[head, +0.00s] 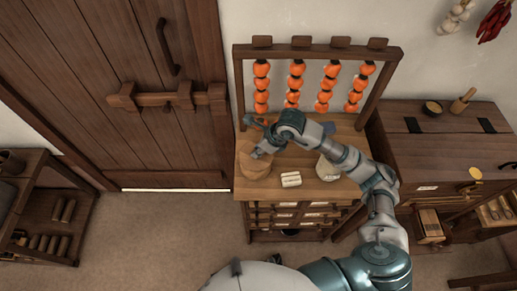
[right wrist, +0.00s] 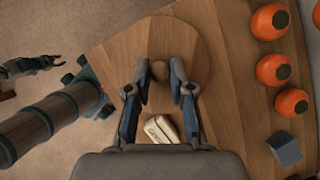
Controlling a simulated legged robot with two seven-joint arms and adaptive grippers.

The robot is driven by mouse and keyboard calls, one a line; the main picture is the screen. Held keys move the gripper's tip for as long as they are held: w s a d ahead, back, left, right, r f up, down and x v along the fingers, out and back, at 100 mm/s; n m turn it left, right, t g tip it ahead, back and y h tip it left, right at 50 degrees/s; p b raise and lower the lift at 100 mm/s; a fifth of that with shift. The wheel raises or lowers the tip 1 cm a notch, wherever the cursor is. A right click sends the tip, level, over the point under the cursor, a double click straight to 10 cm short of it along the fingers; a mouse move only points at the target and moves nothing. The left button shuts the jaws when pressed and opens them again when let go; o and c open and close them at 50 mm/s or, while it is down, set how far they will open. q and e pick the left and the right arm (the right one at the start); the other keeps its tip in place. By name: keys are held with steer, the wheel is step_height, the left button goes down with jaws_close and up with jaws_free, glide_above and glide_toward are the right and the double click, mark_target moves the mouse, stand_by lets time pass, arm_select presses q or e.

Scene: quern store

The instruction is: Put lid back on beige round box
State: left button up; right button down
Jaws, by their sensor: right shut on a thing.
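The beige round box (head: 255,168) stands at the left front of the wooden cabinet top. My right gripper (head: 262,152) reaches down over it from the right. In the right wrist view, the round wooden lid (right wrist: 190,38) shows from above with its small knob (right wrist: 160,70) between the fingers of my right gripper (right wrist: 160,75), which is shut on the knob. The lid lies over the box and hides its opening. I cannot tell whether it rests fully on the rim. My left gripper (right wrist: 38,65) shows small at the left of the right wrist view, its jaws too small to read.
A pale labelled block (head: 291,179) lies right of the box, and a white rounded thing (head: 328,168) stands farther right. Strings of orange fruit (head: 296,85) hang from a rack behind. A wooden chest (head: 440,150) stands at right.

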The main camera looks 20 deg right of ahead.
steer(key=shift+a+f, duration=0.1)
steer(key=shift+a, duration=0.2)
steer(key=shift+d, duration=0.1)
stand_by(0.6)
steer(key=shift+b, duration=0.5)
steer(key=shift+c, duration=2.3)
jaws_free()
steer(key=shift+r+p, duration=2)
steer(key=shift+r, duration=1.5)
